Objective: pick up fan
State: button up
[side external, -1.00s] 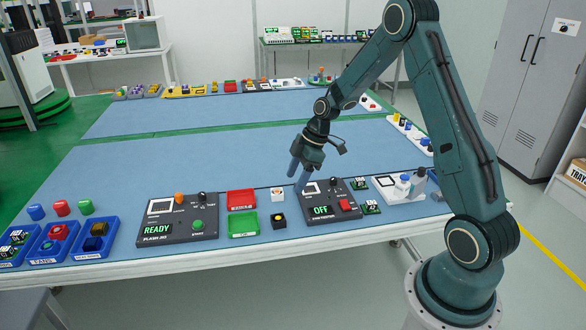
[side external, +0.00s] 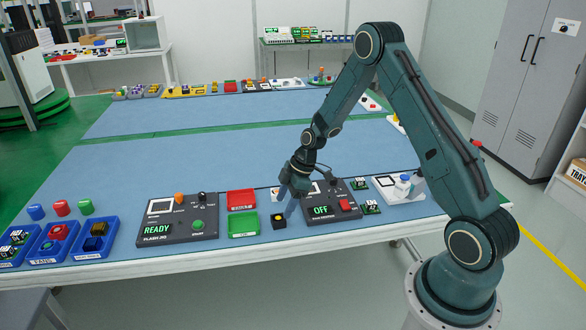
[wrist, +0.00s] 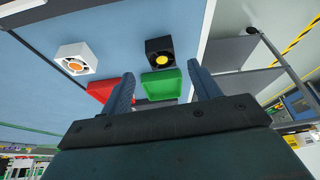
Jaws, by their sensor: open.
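A black fan (side external: 279,222) with a yellow hub stands on the blue table near its front edge, and it also shows in the wrist view (wrist: 160,52). A white fan (wrist: 76,59) with an orange hub sits behind it; in the side view it is mostly hidden by my gripper (side external: 285,203). My gripper is open and points down above the table, with its fingers close to the two fans in the side view. In the wrist view the black fan appears beyond and between the fingertips (wrist: 161,72), apart from them. Nothing is held.
A red tray (side external: 241,199) and a green tray (side external: 243,224) lie left of the fans. A panel reading OFF (side external: 325,216) is on the right. A panel reading READY (side external: 178,230) and blue bins (side external: 95,250) are farther left. The mat behind is clear.

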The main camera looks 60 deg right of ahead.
aim_at(279, 217)
jog(key=shift+s+x, duration=0.2)
jog(key=shift+x, duration=2.4)
jog(key=c, duration=1.1)
jog(key=shift+r, duration=0.1)
notch_tip(279, 217, up, 20)
jog(key=shift+f, duration=0.1)
